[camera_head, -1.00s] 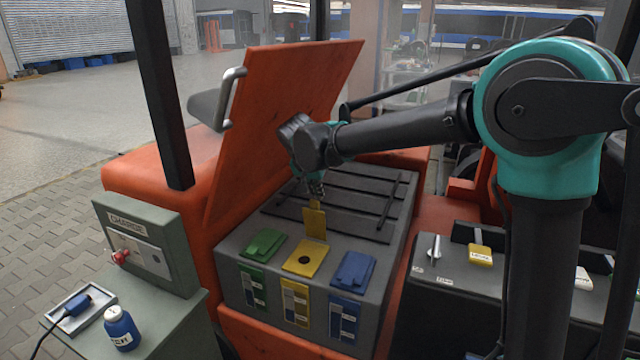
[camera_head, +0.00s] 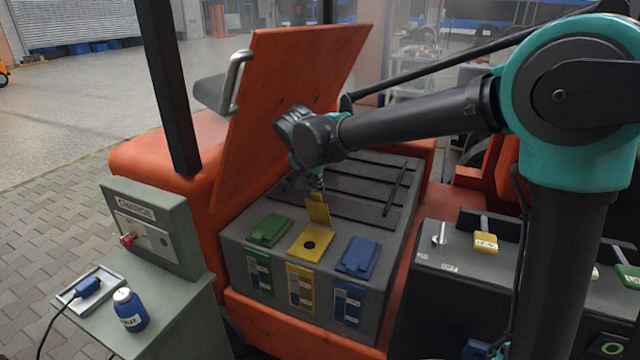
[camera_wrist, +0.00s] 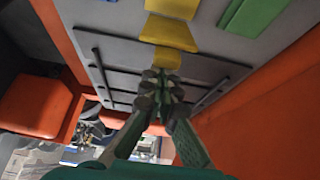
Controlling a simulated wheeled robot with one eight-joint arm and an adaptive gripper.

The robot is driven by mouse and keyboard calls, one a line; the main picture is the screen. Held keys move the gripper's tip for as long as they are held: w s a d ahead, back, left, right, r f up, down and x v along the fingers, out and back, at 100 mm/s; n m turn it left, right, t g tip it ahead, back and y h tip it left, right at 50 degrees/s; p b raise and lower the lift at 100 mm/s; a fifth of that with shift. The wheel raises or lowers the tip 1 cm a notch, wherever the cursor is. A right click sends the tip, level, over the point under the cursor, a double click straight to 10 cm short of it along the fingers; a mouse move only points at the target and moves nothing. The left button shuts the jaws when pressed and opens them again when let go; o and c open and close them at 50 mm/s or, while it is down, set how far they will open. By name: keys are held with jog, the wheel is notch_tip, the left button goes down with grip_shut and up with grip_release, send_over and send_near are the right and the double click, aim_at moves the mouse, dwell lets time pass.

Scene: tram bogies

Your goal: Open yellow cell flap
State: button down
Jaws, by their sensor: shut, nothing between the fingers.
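The yellow cell flap (camera_head: 318,210) stands raised at the back edge of the yellow cell top, with the round dark opening (camera_head: 311,244) uncovered in front of it. In the wrist view the flap (camera_wrist: 168,34) lies just beyond my fingertips, with the yellow cell top (camera_wrist: 174,7) past it. My gripper (camera_head: 317,186) is shut and empty, just behind and above the flap's upper edge. It also shows in the wrist view (camera_wrist: 164,84). I cannot tell whether the fingers touch the flap.
The green flap (camera_head: 269,230) and blue flap (camera_head: 358,257) lie shut on either side. The raised orange lid (camera_head: 290,110) stands left of my arm. A charge box (camera_head: 150,228) and blue bottle (camera_head: 130,311) are at lower left. Black rails (camera_head: 365,180) lie behind the cells.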

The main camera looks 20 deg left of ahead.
jog(key=shift+w, duration=0.15)
jog(key=w+r, duration=0.2)
jog(key=w, duration=0.3)
jog(key=s+f+v, duration=0.1)
jog(key=s+v, duration=0.1)
jog(key=v, duration=0.7)
